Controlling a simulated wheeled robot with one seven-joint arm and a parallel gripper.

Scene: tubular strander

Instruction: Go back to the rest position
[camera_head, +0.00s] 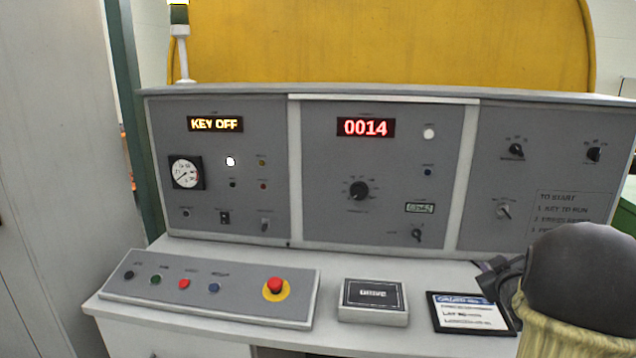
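A dark rounded dome with a ribbed tan part below it (583,275) fills the lower right corner, close to the camera; it may be part of my arm. A dark angular shape (497,277) shows just left of it, over the right end of the desk. It may be part of my gripper, but its fingers cannot be made out and I see nothing held. The grey control console (270,140) stands in front, with a lit "KEY OFF" display (215,124) and a red "0014" display (366,127).
The sloped button box (225,275) has a red mushroom button (275,286). A "DRIVE" box (373,300) and a framed card (472,313) lie on the desk. A tall pale cabinet (55,150) stands left; a yellow guard (380,45) rises behind.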

